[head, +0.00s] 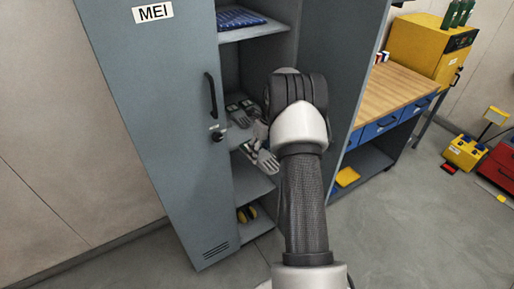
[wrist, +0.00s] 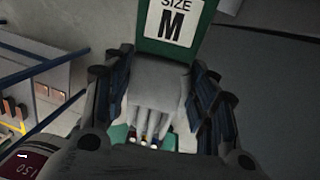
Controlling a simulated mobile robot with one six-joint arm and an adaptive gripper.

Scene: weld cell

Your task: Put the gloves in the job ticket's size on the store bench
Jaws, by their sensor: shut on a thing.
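In the wrist view my gripper (wrist: 158,88) is shut on a grey pair of gloves (wrist: 160,92), its fingers on both sides. A green card (wrist: 192,44) on the gloves reads "SIZE M". In the head view my wrist hides most of the gripper, in front of the open locker (head: 160,110). Grey gloves with a bit of green (head: 264,157) show just left of my wrist, apparently the held ones. Other grey gloves (head: 240,115) lie on a locker shelf. A wood-topped bench (head: 405,92) stands to the right. No job ticket is readable.
The locker door is marked "MEI". Blue items (head: 240,18) lie on its upper shelf and dark-and-yellow items (head: 246,214) at the bottom. A yellow cabinet (head: 430,40) stands behind the bench. Red and yellow equipment (head: 466,152) is on the floor at right. Floor in front is clear.

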